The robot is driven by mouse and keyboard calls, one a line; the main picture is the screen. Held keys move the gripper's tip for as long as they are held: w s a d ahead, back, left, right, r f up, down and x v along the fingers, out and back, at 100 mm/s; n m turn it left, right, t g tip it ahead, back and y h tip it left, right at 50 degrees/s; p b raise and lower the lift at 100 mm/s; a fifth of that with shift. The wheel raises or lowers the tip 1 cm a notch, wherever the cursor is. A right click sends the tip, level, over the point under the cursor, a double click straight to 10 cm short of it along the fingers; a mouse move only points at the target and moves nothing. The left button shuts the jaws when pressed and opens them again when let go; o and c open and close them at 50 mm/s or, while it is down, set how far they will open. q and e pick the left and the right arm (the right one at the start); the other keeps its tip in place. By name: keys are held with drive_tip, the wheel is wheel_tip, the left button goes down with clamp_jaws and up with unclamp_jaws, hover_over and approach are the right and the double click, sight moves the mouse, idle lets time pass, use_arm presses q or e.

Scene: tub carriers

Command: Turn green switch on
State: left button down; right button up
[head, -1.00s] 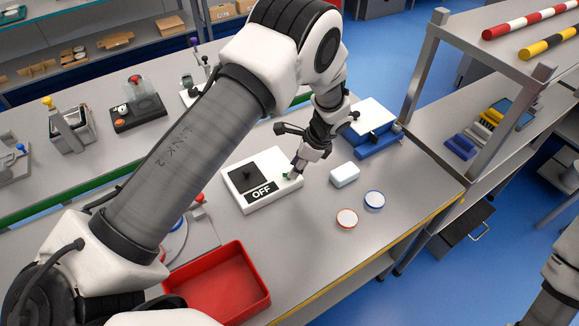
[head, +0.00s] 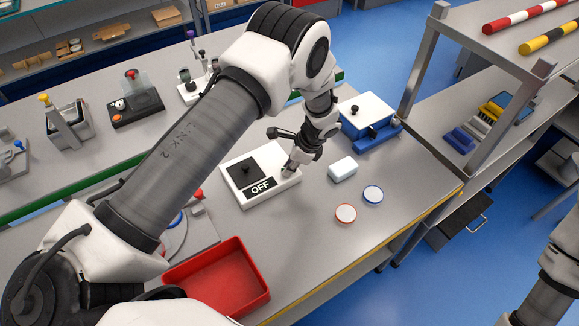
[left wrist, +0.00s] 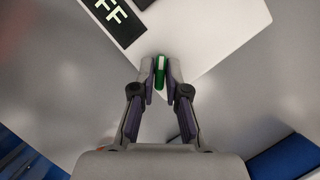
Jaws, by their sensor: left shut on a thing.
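A white switch box (head: 285,155) lies on the grey table, with a black panel and a knob (head: 246,170) on it and a black sign reading OFF (head: 261,187). My left gripper (head: 288,173) is at the box's right end, pointing down. In the left wrist view, the green switch (left wrist: 160,72) stands between the fingertips of my left gripper (left wrist: 161,86), which is shut on it near the edge of the white box (left wrist: 205,35). The fingers hide the switch in the head view. My right gripper is out of view.
A white block (head: 343,168) and two round lids, one blue-rimmed (head: 373,195) and one orange-rimmed (head: 346,213), lie right of the box. A blue device with a white top (head: 367,108) stands behind. A red tray (head: 262,270) is in front.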

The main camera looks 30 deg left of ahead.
use_arm(q)
drive_tip(key=shift+s+f+n+b, duration=0.2)
drive_tip(key=shift+f+n+b, duration=0.15)
drive_tip(key=shift+n+b, duration=0.15)
idle(0.5)
drive_tip(key=shift+g, duration=0.3)
drive_tip(key=shift+n+b, duration=0.3)
drive_tip(key=shift+n, duration=0.1)
drive_tip(key=shift+w+a+n+g+h+b, duration=0.1)
drive_tip(key=shift+n+g+h+b, duration=0.35)
drive_tip(key=shift+n+b, duration=0.8)
drive_tip(key=shift+w+a+n+g+h+b, duration=0.1)
drive_tip(key=shift+n+g+h+b, duration=0.3)
drive_tip(key=shift+n, duration=0.65)
drive_tip(key=shift+n+g+h+b, duration=0.15)
drive_tip(key=shift+n+b, duration=0.3)
drive_tip(key=shift+n, duration=0.55)
idle(0.4)
idle(0.7)
drive_tip(key=c, duration=1.2)
unclamp_jaws()
drive_tip(key=shift+r, duration=0.1)
drive_tip(key=shift+w+r, duration=0.1)
drive_tip(key=shift+r, duration=0.05)
